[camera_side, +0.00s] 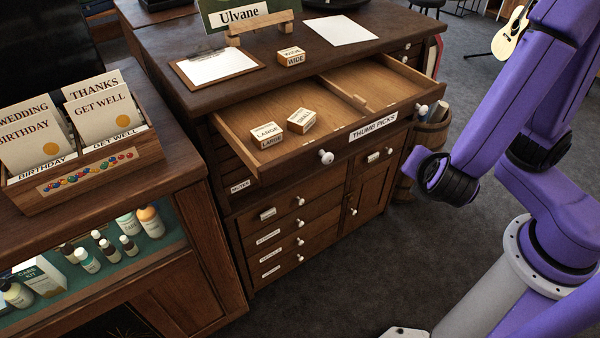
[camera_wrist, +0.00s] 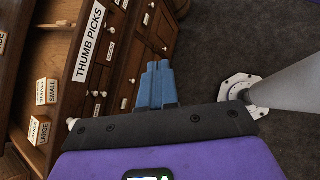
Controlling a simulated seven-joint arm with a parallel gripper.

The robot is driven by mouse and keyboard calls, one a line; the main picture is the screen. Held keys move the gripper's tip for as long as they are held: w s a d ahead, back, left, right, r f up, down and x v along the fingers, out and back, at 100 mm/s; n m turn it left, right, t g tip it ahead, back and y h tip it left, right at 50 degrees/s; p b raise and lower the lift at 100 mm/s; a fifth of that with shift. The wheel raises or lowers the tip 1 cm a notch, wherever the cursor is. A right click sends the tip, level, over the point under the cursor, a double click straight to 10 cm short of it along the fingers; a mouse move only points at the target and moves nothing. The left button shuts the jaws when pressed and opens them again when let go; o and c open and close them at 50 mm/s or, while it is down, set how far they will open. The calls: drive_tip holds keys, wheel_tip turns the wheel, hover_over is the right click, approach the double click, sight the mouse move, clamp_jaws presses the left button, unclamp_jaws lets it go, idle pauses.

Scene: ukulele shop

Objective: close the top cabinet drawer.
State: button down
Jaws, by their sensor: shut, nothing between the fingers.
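The top cabinet drawer, labelled THUMB PICKS (camera_side: 374,129), is pulled well out of the dark wooden cabinet (camera_side: 180,40). Its white left knob (camera_side: 326,157) and right knob (camera_side: 421,109) are in plain view. Boxes marked LARGE (camera_side: 267,135) and SMALL (camera_side: 301,121) lie in its left part. In the wrist view the drawer's label (camera_wrist: 90,48) is left of my gripper (camera_wrist: 157,68). The blue fingers are shut together, with nothing between them, and overlap the cabinet's lower front. I see no contact with the drawer. The fingers cannot be made out in the side view.
A WIDE box (camera_side: 291,57), a clipboard (camera_side: 215,66) and a white paper (camera_side: 340,31) lie on the cabinet top. A card rack (camera_side: 90,165) stands on the left counter. A wooden bucket (camera_side: 431,140) is right of the cabinet. Floor in front is clear.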

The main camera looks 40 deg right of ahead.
sight(234, 112)
drive_tip(key=a+f+n+t+y, duration=0.3)
drive_tip(key=a+n+t+y, duration=0.5)
drive_tip(key=a+n+t, duration=0.65)
drive_tip(key=w+a+g, duration=0.1)
drive_tip(key=w, duration=0.3)
drive_tip(key=w+a, duration=0.1)
drive_tip(key=w, duration=0.4)
drive_tip(key=w+a+g, duration=0.1)
drive_tip(key=w, duration=0.4)
drive_tip(key=shift+a+r+g, duration=0.2)
drive_tip(key=shift+a+g, duration=0.15)
drive_tip(key=shift+a, duration=0.05)
drive_tip(key=shift+w, duration=0.15)
drive_tip(key=w, duration=2.6)
drive_tip(key=shift+w, duration=0.3)
drive_tip(key=shift+w+r, duration=0.1)
drive_tip(key=shift+w, duration=0.35)
drive_tip(key=shift+d, duration=0.15)
